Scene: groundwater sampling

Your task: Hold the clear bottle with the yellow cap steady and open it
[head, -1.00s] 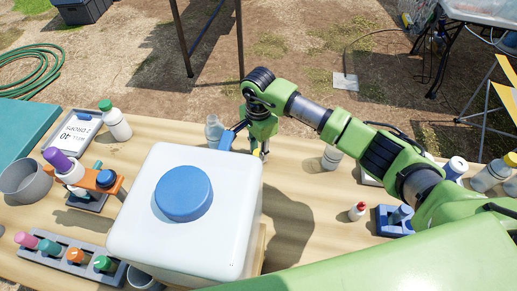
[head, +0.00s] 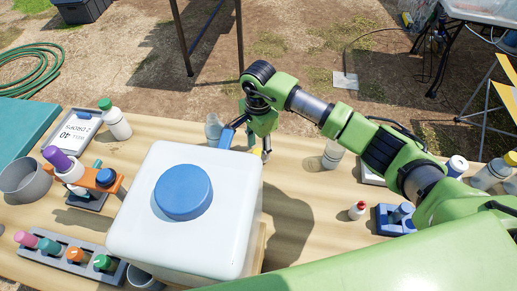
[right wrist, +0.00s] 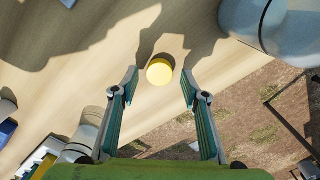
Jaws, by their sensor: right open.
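The yellow cap (right wrist: 160,70) shows from above in the right wrist view. It lies between the fingertips of my right gripper (right wrist: 160,84), with a gap on both sides. The bottle's body under the cap is not visible there. In the head view my right gripper (head: 245,150) is open behind the big white container, its fingers spread and pointing down. A small bit of yellow (head: 257,152) shows between the fingers; the container and gripper hide the rest of that spot. My left gripper is not in view.
The white container with a blue lid (head: 188,240) stands close in front of the right gripper. A clear vessel (head: 214,127) is just left of it.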

